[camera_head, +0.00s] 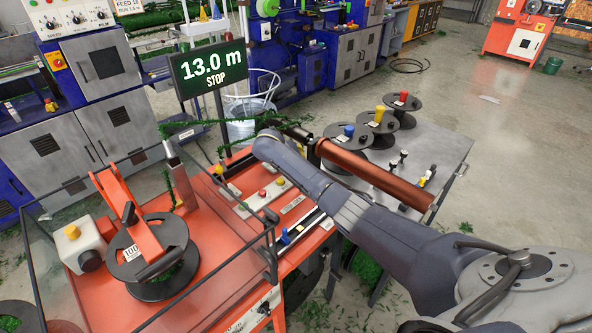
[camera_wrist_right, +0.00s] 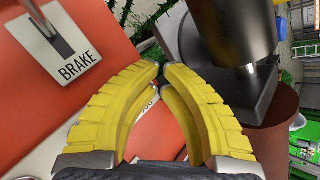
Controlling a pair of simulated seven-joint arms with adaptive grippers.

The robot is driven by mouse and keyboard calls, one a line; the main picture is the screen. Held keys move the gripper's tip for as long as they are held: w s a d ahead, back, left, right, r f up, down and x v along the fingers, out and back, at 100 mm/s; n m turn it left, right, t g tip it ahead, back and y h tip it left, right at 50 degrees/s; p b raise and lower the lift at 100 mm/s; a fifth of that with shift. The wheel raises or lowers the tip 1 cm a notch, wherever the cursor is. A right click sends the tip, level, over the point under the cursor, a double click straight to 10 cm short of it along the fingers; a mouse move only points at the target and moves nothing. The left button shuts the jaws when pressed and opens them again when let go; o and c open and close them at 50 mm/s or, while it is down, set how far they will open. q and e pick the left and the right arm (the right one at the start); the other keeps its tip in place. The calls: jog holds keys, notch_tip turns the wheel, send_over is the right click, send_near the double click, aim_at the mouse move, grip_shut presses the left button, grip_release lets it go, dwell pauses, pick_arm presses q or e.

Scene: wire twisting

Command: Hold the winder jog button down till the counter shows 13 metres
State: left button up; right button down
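The counter (camera_head: 211,68) in the head view reads 13.0 m, with STOP below it. The orange winder bench (camera_head: 215,260) carries a black spool (camera_head: 150,255) behind a clear guard. A pale control panel (camera_head: 247,199) on it has red and yellow buttons; I cannot tell which one is the jog button. My right arm reaches across from the lower right, and its fingers are hidden in the head view. In the right wrist view my right gripper (camera_wrist_right: 161,72) has its yellow fingertips together, with nothing seen between them, over the orange surface. My left gripper is not in view.
A lever plate marked BRAKE (camera_wrist_right: 77,67) is left of the fingers in the right wrist view. Several spools (camera_head: 348,137) stand on a grey table (camera_head: 440,150). Open floor lies beyond.

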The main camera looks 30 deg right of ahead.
jog(key=shift+r, duration=2.5)
